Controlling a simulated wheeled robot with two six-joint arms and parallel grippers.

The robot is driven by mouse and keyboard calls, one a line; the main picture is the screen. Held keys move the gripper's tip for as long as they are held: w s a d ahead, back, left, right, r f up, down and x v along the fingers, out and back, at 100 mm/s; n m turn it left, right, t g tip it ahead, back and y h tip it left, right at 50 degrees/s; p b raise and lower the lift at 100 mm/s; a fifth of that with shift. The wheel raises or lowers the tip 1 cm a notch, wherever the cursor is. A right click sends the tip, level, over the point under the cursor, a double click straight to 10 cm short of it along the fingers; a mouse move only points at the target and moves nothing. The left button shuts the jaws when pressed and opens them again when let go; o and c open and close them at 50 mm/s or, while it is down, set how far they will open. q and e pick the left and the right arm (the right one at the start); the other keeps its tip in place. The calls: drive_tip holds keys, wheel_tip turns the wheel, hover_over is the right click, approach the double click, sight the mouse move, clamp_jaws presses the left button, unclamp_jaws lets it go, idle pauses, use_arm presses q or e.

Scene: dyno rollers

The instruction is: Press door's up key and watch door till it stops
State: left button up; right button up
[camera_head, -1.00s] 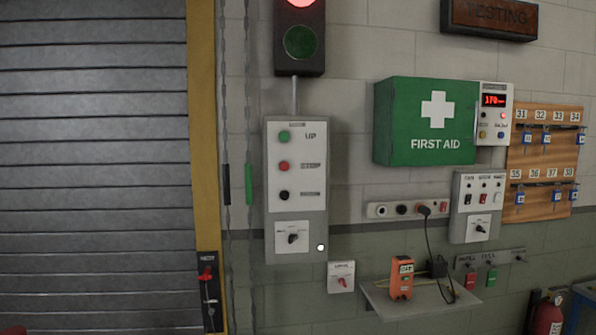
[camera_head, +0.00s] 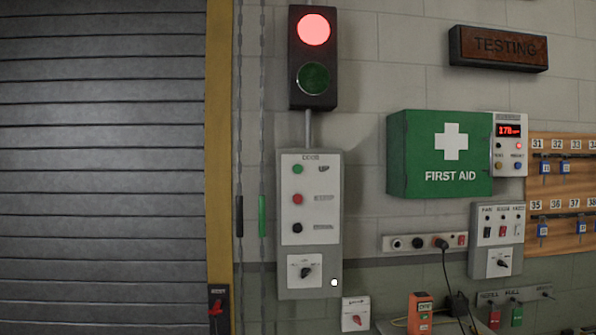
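The door control box (camera_head: 310,270) is a grey wall panel in the middle of the head view. Its green up key (camera_head: 297,169) is at the top, beside the word UP. A red key (camera_head: 297,199) and a black key (camera_head: 297,228) sit below it. A rotary switch (camera_head: 306,272) is at the bottom of the panel. The roller door (camera_head: 100,150) fills the left side, and its slats cover all that I see of the opening. Its lower edge is out of view. Neither of my grippers is in view.
A signal light (camera_head: 313,58) above the box is lit red, its green lamp dark. A first aid box (camera_head: 440,155), a gas display (camera_head: 509,145), a key board (camera_head: 560,195) and a socket strip (camera_head: 425,243) are on the wall to the right. An orange device (camera_head: 420,313) stands low down.

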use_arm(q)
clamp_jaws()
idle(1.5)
